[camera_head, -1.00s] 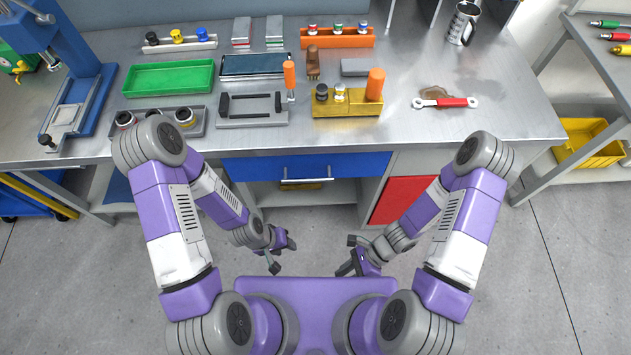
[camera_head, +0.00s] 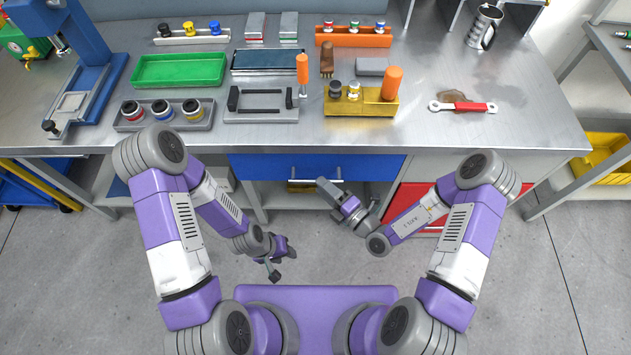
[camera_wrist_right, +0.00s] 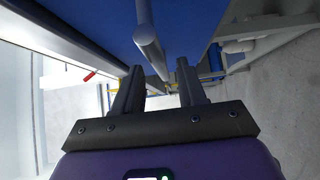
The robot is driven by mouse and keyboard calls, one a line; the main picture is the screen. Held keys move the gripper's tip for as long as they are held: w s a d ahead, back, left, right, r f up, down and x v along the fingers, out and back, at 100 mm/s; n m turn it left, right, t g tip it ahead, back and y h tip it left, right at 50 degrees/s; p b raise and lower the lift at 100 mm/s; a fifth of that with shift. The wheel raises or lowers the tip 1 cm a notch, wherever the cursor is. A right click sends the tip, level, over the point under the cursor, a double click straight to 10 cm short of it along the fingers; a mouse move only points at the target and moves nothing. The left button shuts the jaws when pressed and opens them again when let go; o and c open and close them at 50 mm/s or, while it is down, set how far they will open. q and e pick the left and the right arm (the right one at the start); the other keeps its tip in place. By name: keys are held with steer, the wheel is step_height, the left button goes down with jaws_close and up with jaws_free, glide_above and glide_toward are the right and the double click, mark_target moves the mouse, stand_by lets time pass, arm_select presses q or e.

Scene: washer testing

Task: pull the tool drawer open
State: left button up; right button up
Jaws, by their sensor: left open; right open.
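The blue tool drawer (camera_head: 265,167) sits under the front edge of the workbench. Its front looks flush with the bench, so it appears shut. Its grey bar handle (camera_head: 302,180) runs along the front. My right gripper (camera_head: 329,187) is open near the right part of the handle. In the right wrist view, the handle (camera_wrist_right: 149,38) runs down toward the gap between my open fingers (camera_wrist_right: 160,88), with the blue drawer front (camera_wrist_right: 190,22) behind. I cannot tell whether they touch. My left gripper (camera_head: 277,266) is open and empty, below and left of the drawer.
The metal workbench (camera_head: 440,130) holds a green tray (camera_head: 180,69), a yellow block (camera_head: 362,105) and a red-handled wrench (camera_head: 465,107). The floor in front is clear.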

steer(key=shift+b+x, duration=0.35)
steer(key=shift+x, duration=1.5)
jaws_close()
